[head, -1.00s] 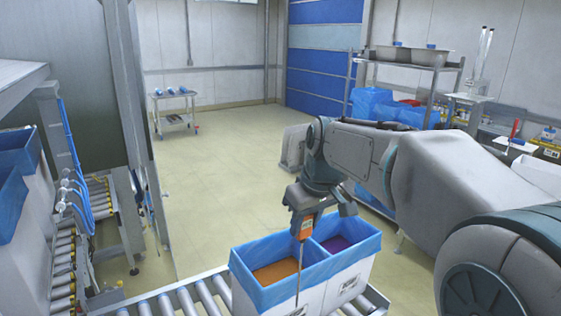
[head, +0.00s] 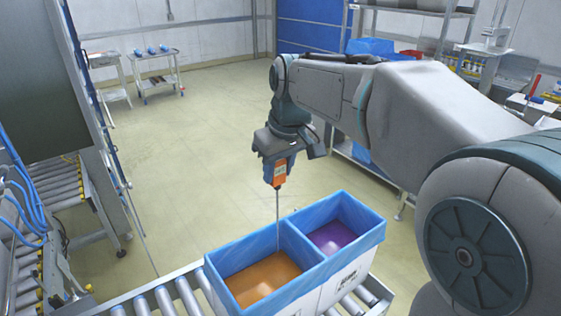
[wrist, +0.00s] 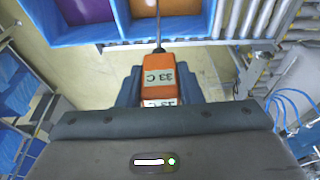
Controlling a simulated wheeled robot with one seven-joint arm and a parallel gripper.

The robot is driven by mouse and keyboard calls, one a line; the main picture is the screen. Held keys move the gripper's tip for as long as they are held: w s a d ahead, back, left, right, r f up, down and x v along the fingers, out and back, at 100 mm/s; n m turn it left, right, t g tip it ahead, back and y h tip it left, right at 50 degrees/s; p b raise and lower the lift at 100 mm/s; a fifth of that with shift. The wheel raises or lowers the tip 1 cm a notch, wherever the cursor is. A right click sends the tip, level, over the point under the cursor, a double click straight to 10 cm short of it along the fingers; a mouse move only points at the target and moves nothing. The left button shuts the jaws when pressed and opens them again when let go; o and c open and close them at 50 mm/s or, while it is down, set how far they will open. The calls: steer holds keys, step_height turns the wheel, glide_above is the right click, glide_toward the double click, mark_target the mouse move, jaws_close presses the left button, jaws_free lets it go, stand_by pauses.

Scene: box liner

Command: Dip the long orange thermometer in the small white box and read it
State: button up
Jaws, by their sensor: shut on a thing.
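My gripper (head: 275,160) is shut on the orange thermometer (head: 280,174), which hangs upright with its thin metal probe down. In the head view the probe overlaps the back right corner of the left box's liner; I cannot tell whether its tip is inside. The left white box (head: 238,257) has a blue liner and orange contents. The right white box (head: 345,283) beside it has a blue liner and purple contents. In the wrist view the thermometer body (wrist: 158,72) carries a label that seems to read 33 C, and the probe crosses in front of the orange contents; its tip is cut off.
The boxes stand on a roller conveyor (head: 163,300). Another conveyor with a metal frame (head: 62,215) is at the left. Small carts (head: 155,78) stand at the back, and a shelf rack (head: 415,45) is behind my arm. The floor (head: 200,150) between is clear.

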steer(key=b+x, duration=0.1)
steer(key=x, duration=0.1)
steer(key=b+x, duration=0.1)
steer(key=s+b+x, duration=0.1)
steer(key=b+x, duration=0.1)
steer(key=shift+f, duration=0.4)
steer(key=b, duration=0.4)
glide_above(278, 251)
steer(key=x, duration=0.3)
steer(key=s+x, duration=0.1)
steer(key=x, duration=0.1)
steer(key=shift+d+f, duration=0.1)
steer(key=shift+d, duration=0.2)
steer(key=s+b+x, duration=0.1)
steer(key=b+x, duration=0.3)
steer(key=x, duration=0.1)
steer(key=s+d+b+x, duration=0.1)
steer(key=b+x, duration=0.3)
steer(key=x, duration=0.1)
steer(key=s+d+f+b+x, duration=0.1)
steer(key=b+x, duration=0.3)
steer(key=x, duration=0.1)
steer(key=shift+f, duration=0.1)
stand_by(0.3)
